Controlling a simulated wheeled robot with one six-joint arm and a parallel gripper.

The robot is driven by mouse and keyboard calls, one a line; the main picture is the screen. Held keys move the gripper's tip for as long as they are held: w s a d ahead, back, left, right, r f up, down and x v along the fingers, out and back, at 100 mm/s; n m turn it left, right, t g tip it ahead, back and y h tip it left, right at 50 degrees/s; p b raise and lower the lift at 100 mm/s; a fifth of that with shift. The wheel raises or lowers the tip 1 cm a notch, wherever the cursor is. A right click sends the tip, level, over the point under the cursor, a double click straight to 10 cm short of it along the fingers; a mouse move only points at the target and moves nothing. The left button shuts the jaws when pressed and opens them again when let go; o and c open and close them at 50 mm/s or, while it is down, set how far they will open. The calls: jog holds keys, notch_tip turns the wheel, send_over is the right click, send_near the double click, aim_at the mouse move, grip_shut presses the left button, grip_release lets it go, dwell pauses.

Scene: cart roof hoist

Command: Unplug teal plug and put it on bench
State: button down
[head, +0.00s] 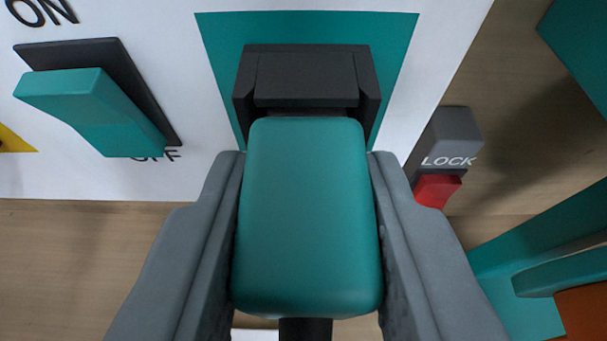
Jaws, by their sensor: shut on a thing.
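The teal plug (307,220) is a rounded block in the middle of the head view. My gripper (307,165) is shut on it, with one grey finger along each side. The plug's far end meets a black socket (306,80) on a teal patch of a white panel. A dark strip shows between them; I cannot tell how deep the plug sits. A black cord (305,330) leaves the plug's near end. The bench cannot be made out for sure.
A teal lever switch (95,105) marked ON and OFF sits on the white panel (185,180), left of the socket. A grey LOCK block (448,140) with a red part (436,190) is at right. Teal and orange parts (585,310) stand at lower right.

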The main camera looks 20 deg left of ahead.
aim_at(306, 319)
jog(key=shift+s, duration=0.15)
jog(key=shift+s+d, duration=0.3)
jog(key=shift+s, duration=0.65)
jog(key=shift+s+d, duration=0.25)
jog(key=shift+s, duration=0.7)
jog(key=shift+s, duration=0.15)
jog(key=s+f+n+g, duration=0.2)
jog(key=f+n+g, duration=0.1)
jog(key=f+g, duration=0.3)
jog(key=s+f+n+g, duration=0.3)
jog(key=f+g, duration=0.1)
jog(key=f, duration=0.4)
jog(key=s+d+f+n+g+h, duration=0.3)
jog(key=s+d+g+h, duration=0.2)
jog(key=s+d+h, duration=0.4)
jog(key=shift+y, duration=0.8)
jog(key=shift+w+d+f, duration=0.1)
jog(key=shift+w+f, duration=0.1)
jog(key=shift+f, duration=0.75)
jog(key=shift+w+d+f, duration=0.1)
jog(key=shift+w+f, duration=0.1)
jog(key=shift+f, duration=0.7)
jog(key=shift+w+d+f, duration=0.1)
jog(key=shift+w+f, duration=0.1)
jog(key=shift+f, duration=0.75)
